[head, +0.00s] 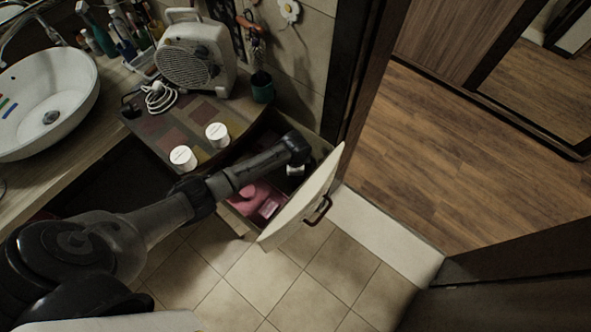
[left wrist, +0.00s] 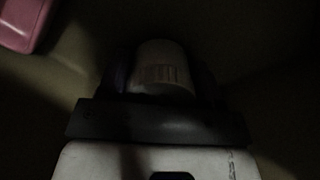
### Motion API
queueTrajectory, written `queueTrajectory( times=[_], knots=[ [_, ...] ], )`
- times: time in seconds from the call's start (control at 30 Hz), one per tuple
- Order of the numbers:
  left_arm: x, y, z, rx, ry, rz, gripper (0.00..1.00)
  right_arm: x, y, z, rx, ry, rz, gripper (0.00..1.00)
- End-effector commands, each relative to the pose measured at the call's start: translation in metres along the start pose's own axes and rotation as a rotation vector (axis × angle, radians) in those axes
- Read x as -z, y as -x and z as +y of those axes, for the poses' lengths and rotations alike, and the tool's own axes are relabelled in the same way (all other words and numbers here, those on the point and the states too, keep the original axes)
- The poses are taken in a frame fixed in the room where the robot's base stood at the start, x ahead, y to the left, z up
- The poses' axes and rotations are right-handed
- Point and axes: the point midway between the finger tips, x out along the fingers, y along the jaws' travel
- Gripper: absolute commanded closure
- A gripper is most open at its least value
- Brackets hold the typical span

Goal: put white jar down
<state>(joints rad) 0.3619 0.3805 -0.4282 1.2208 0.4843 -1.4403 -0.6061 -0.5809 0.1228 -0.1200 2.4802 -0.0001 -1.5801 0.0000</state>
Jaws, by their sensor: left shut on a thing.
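My left gripper (left wrist: 162,78) is shut on a white jar (left wrist: 162,62), with a dark finger on each side of it in the dim left wrist view. In the head view my left arm reaches over the open drawer (head: 300,209), and the left gripper (head: 296,171) is down inside it near the back right. The held jar cannot be made out there. Whether the jar touches the drawer floor cannot be told. My right gripper is not in view.
Two white jars (head: 183,158) (head: 217,134) stand on the cabinet top by a fan heater (head: 196,56) and a green cup (head: 262,87). A pink item (head: 262,204) lies in the drawer, and pink also shows in the left wrist view (left wrist: 22,22). A washbasin (head: 48,98) is at left.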

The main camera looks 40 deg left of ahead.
Motion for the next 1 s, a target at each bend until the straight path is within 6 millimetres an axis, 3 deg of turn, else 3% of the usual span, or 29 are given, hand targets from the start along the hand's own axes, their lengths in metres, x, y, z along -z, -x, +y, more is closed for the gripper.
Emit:
queueTrajectory(
  times=[0.13, 0.17, 0.4, 0.77, 1.0],
  knots=[
    [0.0, -0.004, 0.0, 0.0, 0.0, 0.0, 0.65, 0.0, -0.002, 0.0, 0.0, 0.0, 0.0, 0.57],
    [0.0, -0.003, 0.0, 0.0, 0.0, 0.0, 0.38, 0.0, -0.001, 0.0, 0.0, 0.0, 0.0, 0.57],
    [0.0, -0.003, 0.0, 0.0, 0.0, 0.0, 0.15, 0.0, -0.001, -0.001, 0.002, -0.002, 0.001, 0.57],
    [0.0, 0.006, 0.0, 0.0, 0.0, 0.0, 0.15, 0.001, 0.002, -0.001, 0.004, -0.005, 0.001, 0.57],
    [0.0, 0.047, -0.001, 0.003, -0.001, 0.002, 0.15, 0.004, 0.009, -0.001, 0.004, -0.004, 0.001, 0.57]
  ],
)
